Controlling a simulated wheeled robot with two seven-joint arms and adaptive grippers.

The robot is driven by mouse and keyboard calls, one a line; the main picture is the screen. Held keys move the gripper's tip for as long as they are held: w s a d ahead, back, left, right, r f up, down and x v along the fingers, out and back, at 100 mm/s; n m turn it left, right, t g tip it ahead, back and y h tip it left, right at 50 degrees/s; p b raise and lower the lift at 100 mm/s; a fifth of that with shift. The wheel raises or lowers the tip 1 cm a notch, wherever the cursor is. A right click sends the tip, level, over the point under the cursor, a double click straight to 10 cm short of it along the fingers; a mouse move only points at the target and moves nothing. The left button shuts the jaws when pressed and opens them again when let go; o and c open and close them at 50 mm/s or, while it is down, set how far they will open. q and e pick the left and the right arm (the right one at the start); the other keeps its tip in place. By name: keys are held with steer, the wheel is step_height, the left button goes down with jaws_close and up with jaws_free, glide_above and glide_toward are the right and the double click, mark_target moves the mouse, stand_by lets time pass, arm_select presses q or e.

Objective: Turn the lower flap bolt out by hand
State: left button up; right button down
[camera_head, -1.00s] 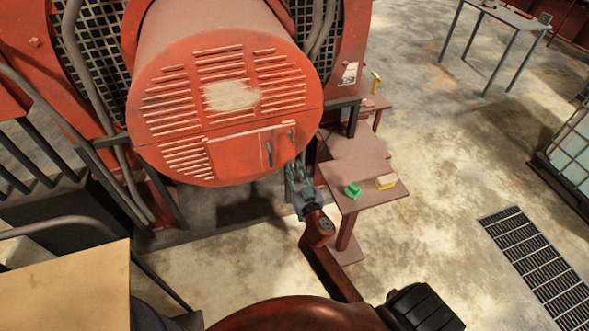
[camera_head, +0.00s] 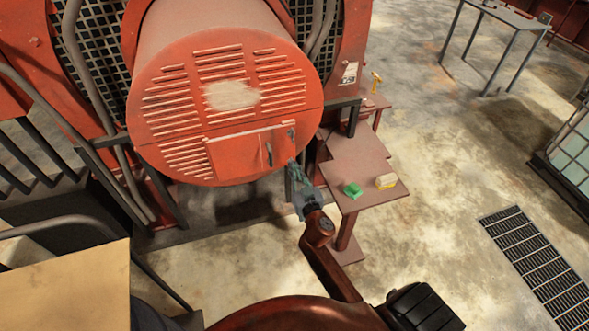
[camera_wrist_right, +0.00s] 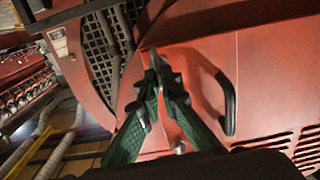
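The flap (camera_head: 240,150) is a red rectangular panel low on the round louvred engine cover, with a dark handle (camera_head: 268,153). The handle also shows in the wrist view (camera_wrist_right: 228,103). My right gripper (camera_head: 292,163) is at the flap's lower right edge. In the wrist view its green fingers (camera_wrist_right: 155,62) converge at the tips against the red panel, where the lower flap bolt sits; the tips hide the bolt. Another small fitting (camera_head: 291,135) is higher on the flap's right edge; in the wrist view a small metal piece (camera_wrist_right: 179,146) shows beside the fingers. My left gripper is out of view.
A floor grate (camera_head: 540,268) lies at right, with clear floor between. A tan board (camera_head: 65,285) fills the lower left.

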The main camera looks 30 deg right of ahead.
steer(key=shift+d+f+n+p, duration=0.15)
steer(key=shift+n+p, duration=1.5)
steer(key=shift+n, duration=7.25)
steer(key=shift+a+f+n+p, duration=0.15)
steer(key=shift+n+p, duration=1.45)
steer(key=shift+n, duration=7.3)
steer(key=shift+d, duration=0.1)
